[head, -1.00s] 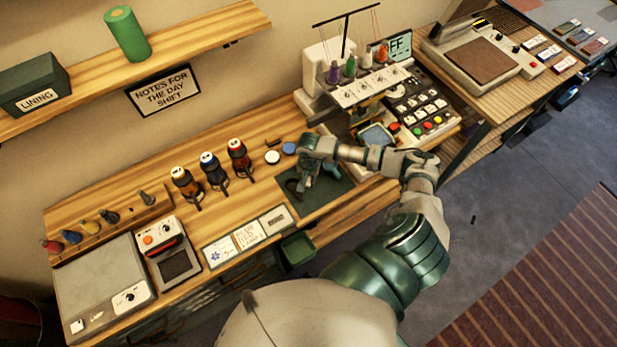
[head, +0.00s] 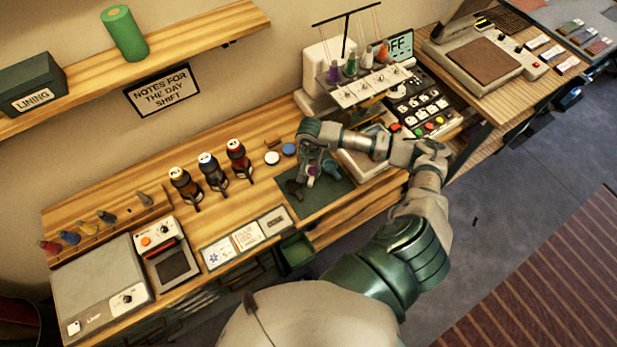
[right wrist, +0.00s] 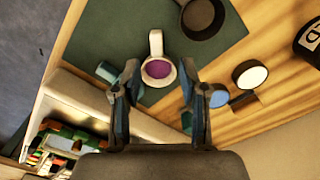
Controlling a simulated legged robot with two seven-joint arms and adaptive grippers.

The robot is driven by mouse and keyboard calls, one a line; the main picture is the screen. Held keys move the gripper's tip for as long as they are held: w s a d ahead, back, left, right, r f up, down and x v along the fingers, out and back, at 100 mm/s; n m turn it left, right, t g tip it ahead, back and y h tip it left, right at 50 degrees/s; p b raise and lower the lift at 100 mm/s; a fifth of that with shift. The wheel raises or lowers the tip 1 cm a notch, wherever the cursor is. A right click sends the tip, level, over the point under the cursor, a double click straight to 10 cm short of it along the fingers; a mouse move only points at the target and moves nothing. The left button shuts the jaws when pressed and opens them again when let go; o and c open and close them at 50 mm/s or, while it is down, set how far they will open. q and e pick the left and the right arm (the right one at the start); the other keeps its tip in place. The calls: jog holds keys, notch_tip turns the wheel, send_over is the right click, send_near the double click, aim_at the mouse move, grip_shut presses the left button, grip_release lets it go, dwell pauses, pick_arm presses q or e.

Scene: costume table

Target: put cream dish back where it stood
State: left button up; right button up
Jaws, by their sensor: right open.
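The cream dish (right wrist: 156,45), with a handle and purple contents, is on the dark green mat (right wrist: 115,38) in the right wrist view. In the head view only a small pale and purple part of it (head: 311,171) shows beside my gripper. My right gripper (head: 306,180) is over the mat, fingers pointing down. In the right wrist view its open fingers (right wrist: 160,82) stand on either side of the dish's bowl, with visible gaps. I cannot tell how high they are above the mat. My left gripper is not in view.
A dark dish (right wrist: 203,17) and a teal cup (head: 331,168) stand close by on the mat. A white disc (head: 272,157) and a blue disc (head: 289,149) lie behind it. Several bottles (head: 212,171) stand left; the sewing machine (head: 318,72) stands behind right.

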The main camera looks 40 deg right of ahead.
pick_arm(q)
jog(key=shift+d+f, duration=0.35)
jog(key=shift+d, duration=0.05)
pick_arm(e)
notch_tip(320, 180, up, 5)
jog(key=shift+d+r, duration=0.1)
jog(key=shift+d, duration=0.1)
